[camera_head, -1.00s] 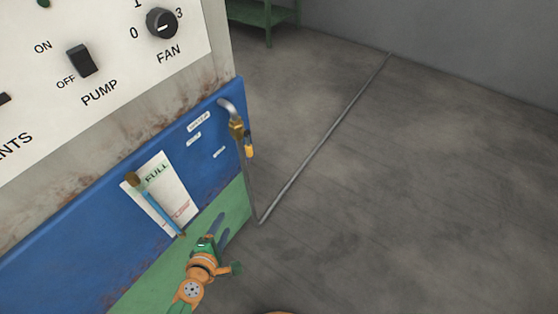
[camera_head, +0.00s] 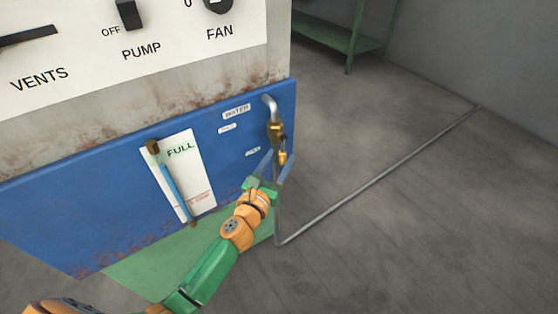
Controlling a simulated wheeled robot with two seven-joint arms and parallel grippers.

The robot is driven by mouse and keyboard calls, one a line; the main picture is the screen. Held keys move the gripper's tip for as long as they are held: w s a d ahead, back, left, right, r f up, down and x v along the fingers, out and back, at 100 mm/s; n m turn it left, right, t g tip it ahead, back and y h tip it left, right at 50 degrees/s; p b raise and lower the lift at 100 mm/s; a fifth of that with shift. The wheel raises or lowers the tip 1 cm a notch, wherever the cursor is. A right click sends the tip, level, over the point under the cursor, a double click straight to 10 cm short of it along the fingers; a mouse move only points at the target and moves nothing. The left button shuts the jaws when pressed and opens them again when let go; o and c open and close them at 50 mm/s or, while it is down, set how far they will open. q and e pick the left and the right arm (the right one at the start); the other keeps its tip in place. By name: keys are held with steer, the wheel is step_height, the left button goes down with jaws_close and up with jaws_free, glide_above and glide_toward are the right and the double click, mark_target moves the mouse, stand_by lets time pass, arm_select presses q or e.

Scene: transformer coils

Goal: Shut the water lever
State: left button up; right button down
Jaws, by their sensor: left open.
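The water lever (camera_head: 283,157) has a yellow end and hangs down beside a brass valve (camera_head: 275,131) on a bent metal pipe (camera_head: 270,103). It is at the right edge of the blue panel, by the "WATER" label (camera_head: 237,111). My left gripper (camera_head: 273,165) is just below the valve, with its grey fingers apart around or close to the lever's lower end. I cannot tell whether they touch it. My right gripper is not in view.
A white "FULL" gauge card (camera_head: 193,165) with a blue tube is on the blue panel (camera_head: 90,190), left of my arm. A thin pipe (camera_head: 375,178) runs along the floor. A green table (camera_head: 340,38) stands at the back.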

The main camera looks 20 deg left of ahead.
arm_select(q)
jaws_close()
stand_by(1.3)
